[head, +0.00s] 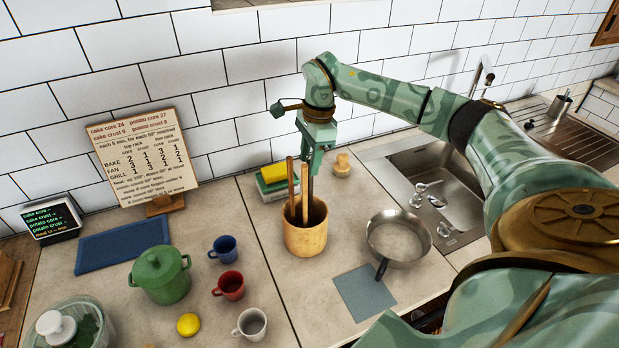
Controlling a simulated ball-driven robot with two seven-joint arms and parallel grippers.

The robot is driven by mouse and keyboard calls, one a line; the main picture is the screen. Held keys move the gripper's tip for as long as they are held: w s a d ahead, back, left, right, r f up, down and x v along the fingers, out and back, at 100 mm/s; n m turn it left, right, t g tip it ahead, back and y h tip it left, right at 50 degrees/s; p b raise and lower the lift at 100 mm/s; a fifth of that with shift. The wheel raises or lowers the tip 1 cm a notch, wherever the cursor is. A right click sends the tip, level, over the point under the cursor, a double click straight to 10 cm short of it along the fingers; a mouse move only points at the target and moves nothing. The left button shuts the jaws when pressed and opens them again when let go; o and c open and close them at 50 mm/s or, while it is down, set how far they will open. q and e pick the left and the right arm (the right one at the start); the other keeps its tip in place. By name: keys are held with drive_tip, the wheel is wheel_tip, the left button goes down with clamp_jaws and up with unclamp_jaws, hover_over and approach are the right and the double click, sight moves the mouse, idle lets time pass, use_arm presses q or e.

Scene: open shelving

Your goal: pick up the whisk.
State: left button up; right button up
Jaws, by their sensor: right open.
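A wooden crock (305,236) stands on the counter in the middle of the head view. Wooden utensil handles (291,185) stick up from it. A thin dark upright part shows beside them, under my gripper; I cannot tell whether it is a utensil or a finger. I cannot make out the whisk for certain, and the inside of the crock is mostly hidden. My right gripper (314,165) points down over the crock, close to the handles. It is open, its fingers hard to see. My left gripper is out of view.
A steel pan (397,240) stands right of the crock, before the sink (455,180). A sponge (273,173) and a wooden knob-like item (342,165) are behind it. A green pot (160,275) and cups (229,285) stand to the left. The tiled wall is close behind.

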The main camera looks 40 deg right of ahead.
hover_over(310, 201)
drive_tip(key=f, duration=0.5)
drive_tip(key=shift+w+d+f, duration=0.15)
drive_tip(key=shift+w+f, duration=0.15)
drive_tip(key=shift+w, duration=0.1)
clamp_jaws()
